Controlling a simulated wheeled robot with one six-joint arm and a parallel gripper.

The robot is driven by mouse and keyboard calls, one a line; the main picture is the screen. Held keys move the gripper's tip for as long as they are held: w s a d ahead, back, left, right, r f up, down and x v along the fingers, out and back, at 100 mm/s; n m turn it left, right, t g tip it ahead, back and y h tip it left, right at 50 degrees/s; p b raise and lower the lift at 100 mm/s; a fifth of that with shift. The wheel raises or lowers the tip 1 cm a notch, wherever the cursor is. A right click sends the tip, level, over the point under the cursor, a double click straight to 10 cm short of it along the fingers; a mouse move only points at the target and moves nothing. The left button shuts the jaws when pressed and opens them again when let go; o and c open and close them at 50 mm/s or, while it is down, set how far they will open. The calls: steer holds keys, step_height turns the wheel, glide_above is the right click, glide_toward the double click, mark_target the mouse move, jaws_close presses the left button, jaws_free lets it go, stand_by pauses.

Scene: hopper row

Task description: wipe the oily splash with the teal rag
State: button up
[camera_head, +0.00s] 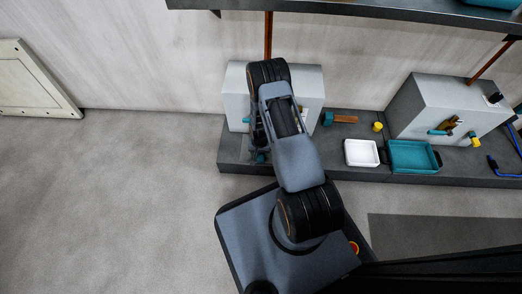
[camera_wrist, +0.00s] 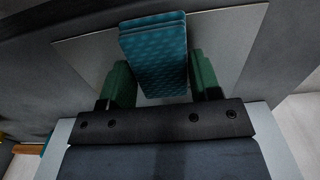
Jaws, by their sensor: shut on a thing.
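The teal rag (camera_wrist: 153,55) is a folded, dotted pad in the wrist view. My gripper (camera_wrist: 162,78), with green fingers, is shut on it, one finger at each side. Below and around the rag lies a flat light-grey plate (camera_wrist: 235,45). Whether the rag touches the plate I cannot tell. I see no oily splash in either view; the rag, the gripper or my arm may cover it. In the head view my arm reaches over the left end of the dark ledge, in front of a pale block, and mostly hides the gripper.
The pale left block (camera_head: 309,85) stands close behind my arm. To the right on the ledge (camera_head: 300,177) are an orange-handled tool (camera_head: 344,119), a yellow knob (camera_head: 377,126), a white tray (camera_head: 361,153), a teal tray (camera_head: 410,157) and another block (camera_head: 432,105). A shelf (camera_head: 350,10) overhangs. The left floor is clear.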

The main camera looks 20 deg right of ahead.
steer(key=shift+w+a, duration=0.1)
stand_by(0.3)
steer(key=shift+w+a+f+b, duration=0.1)
steer(key=shift+w+a+b, duration=0.25)
steer(key=shift+a, duration=0.35)
steer(key=shift+w+a+f+b, duration=0.1)
steer(key=shift+w+a+b, duration=0.2)
steer(key=shift+a, duration=0.35)
steer(key=shift+r, duration=0.15)
steer(key=shift+s+d+p, duration=0.1)
steer(key=shift+s+d, duration=0.25)
steer(key=shift+d, duration=0.3)
steer(key=shift+s+d+p, duration=0.15)
steer(key=shift+s+d, duration=0.2)
steer(key=shift+d, duration=0.35)
steer(key=shift+s+d+p, duration=0.1)
steer(key=shift+s+d, duration=0.25)
steer(key=shift+d, duration=0.3)
steer(key=shift+s+d, duration=0.4)
steer(key=shift+d, duration=0.25)
steer(key=shift+s+d, duration=0.4)
steer(key=shift+d, duration=0.35)
